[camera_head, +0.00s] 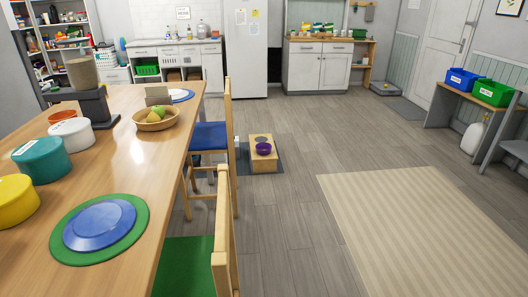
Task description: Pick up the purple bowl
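A small purple bowl (263,147) sits upright on a low wooden stand (262,163) on the floor, near the middle of the view. The stand is on a dark grey mat (273,157), just beyond and to the right of the chairs. The bowl looks uncovered, but it is too small to tell what is inside. Neither of my grippers shows in the head view.
A long wooden table (143,163) fills the left, holding several round containers, a fruit basket (156,118) and a blue plate (99,225). A blue-seated chair (209,137) and a green-seated chair (184,266) stand along it. A beige rug (430,230) and open floor lie right.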

